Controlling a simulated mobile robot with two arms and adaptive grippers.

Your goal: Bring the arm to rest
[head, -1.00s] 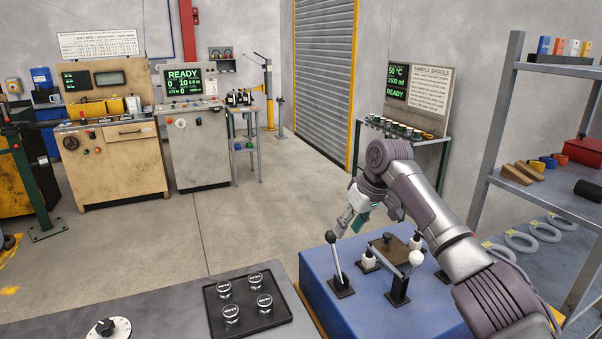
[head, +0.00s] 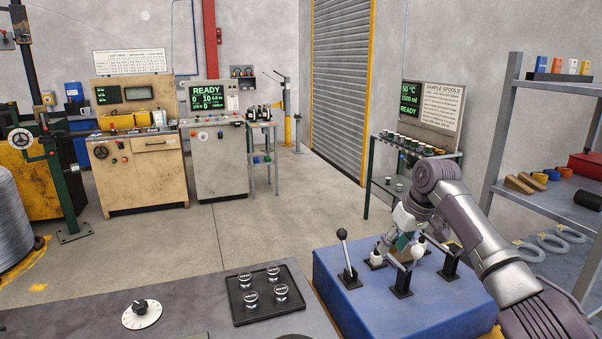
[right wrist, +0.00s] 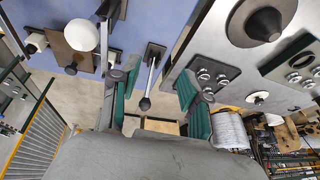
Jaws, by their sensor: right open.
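My right arm (head: 510,265) reaches in from the right over a blue control box (head: 335,265). Its gripper (head: 388,250) is low over the box top, to the right of a black-knobbed lever (head: 344,252) and close to the white knobs; whether it touches anything there is unclear. In the right wrist view the two green-lined fingers (right wrist: 155,90) are spread apart with nothing held between them. The black-knobbed lever (right wrist: 151,75) shows in the gap between them. My left gripper is not in view.
A white-ball lever (head: 417,250) stands by the gripper. A dark tray (head: 238,315) with several labelled knobs lies on the grey bench (head: 80,325) at left. A shelf rack (head: 500,140) stands at right. Open floor (head: 270,205) lies beyond.

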